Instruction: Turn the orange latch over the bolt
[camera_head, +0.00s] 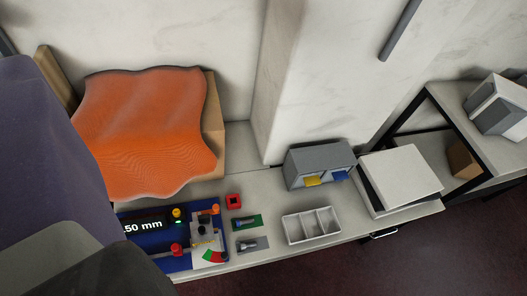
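A blue fixture board (182,263) lies at the left of the bench, with a dark display reading "50 mm", partly cut off by a shape in front. A small orange part (215,209), perhaps the latch, sits at the board's upper right corner; its turn position is too small to tell. Small grey bolt-like pieces lie on a green card (257,218) and a grey card (263,242) right of the board. I cannot tell which bolt belongs to the latch. My gripper's fingers do not show; large dark shapes, probably mine, cover the left and lower left.
A wavy orange sheet (145,130) leans behind the board. A red square block (233,201), a white compartment tray (287,230), a grey bin unit (318,156) and a white box (402,176) stand rightward. A pillar (315,80) rises behind the bench.

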